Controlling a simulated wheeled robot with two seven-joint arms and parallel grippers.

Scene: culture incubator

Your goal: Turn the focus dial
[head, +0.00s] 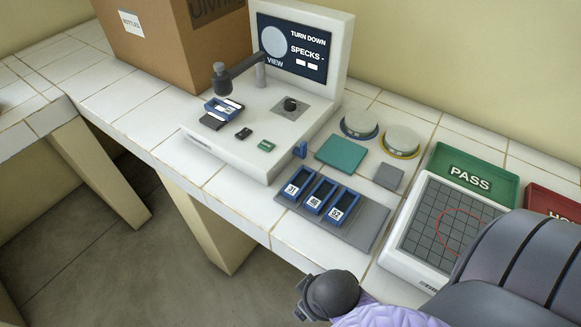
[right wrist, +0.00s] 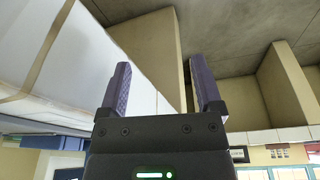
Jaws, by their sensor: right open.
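The focus dial (head: 290,104) is a small black knob on a grey square plate, on the base of the white microscope unit (head: 245,150). The unit's screen (head: 294,47) reads "TURN DOWN", "SPECKS -" and "VIEW", with a pale grey disc. A dark scope head (head: 222,83) hangs over a blue-framed slide (head: 223,107) on the stage. My right gripper (right wrist: 162,90) is open and empty in the right wrist view, its two purple-grey fingers apart. The dial does not show there. My right arm shows at the lower right of the head view, well away from the dial. My left gripper is out of view.
A cardboard box (head: 178,45) stands left of the unit. Right of it are two round lidded dishes (head: 401,141), a teal pad (head: 341,154) and a grey mat (head: 365,222) with blue slide holders. A gridded plate (head: 415,238) and green PASS tray (head: 475,172) lie farther right.

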